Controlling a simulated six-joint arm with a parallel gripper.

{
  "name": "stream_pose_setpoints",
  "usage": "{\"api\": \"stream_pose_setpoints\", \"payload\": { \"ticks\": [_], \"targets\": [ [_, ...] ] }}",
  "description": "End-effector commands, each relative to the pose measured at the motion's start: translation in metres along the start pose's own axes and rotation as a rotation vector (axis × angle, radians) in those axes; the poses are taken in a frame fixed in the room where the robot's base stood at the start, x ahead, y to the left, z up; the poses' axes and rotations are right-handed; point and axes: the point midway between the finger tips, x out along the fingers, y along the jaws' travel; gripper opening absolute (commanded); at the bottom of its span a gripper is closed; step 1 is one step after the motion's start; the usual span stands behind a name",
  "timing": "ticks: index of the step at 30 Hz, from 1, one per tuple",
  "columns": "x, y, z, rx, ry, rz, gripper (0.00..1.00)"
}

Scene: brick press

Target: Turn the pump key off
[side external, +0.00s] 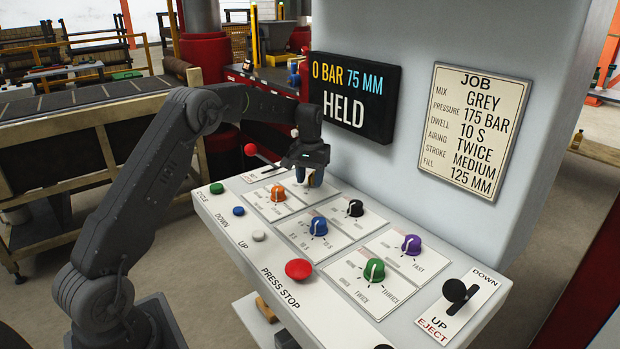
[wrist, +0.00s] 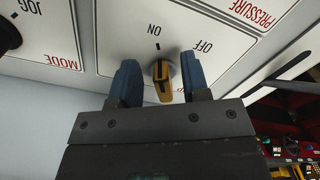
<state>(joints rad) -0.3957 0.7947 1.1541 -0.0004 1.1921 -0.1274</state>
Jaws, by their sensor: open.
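My gripper (wrist: 163,82) is open, with one blue finger on each side of the key. A narrow gap shows between the key and each finger. In the side view my gripper (side external: 309,178) reaches down to the back of the sloping panel (side external: 340,268) and mostly hides the key.
Close by are an orange knob (side external: 277,193), a black knob (side external: 354,208) and a blue knob (side external: 318,226). A red-balled lever (side external: 251,149) stands left of my gripper. The display (side external: 355,96) reads HELD, 0 BAR, 75 MM, on the wall behind.

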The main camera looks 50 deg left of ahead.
Motion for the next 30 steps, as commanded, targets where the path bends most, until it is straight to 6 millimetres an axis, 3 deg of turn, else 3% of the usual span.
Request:
{"api": "stream_pose_setpoints", "payload": {
  "ticks": [9, 22, 30],
  "targets": [
    [0.0023, 0.0, 0.0, 0.0, 0.0, 0.0, 0.42],
    [0.002, 0.0, 0.0, 0.0, 0.0, 0.0, 0.0],
    [0.0018, -0.0001, 0.0, 0.012, 0.0, 0.0, 0.0]
  ]
}}
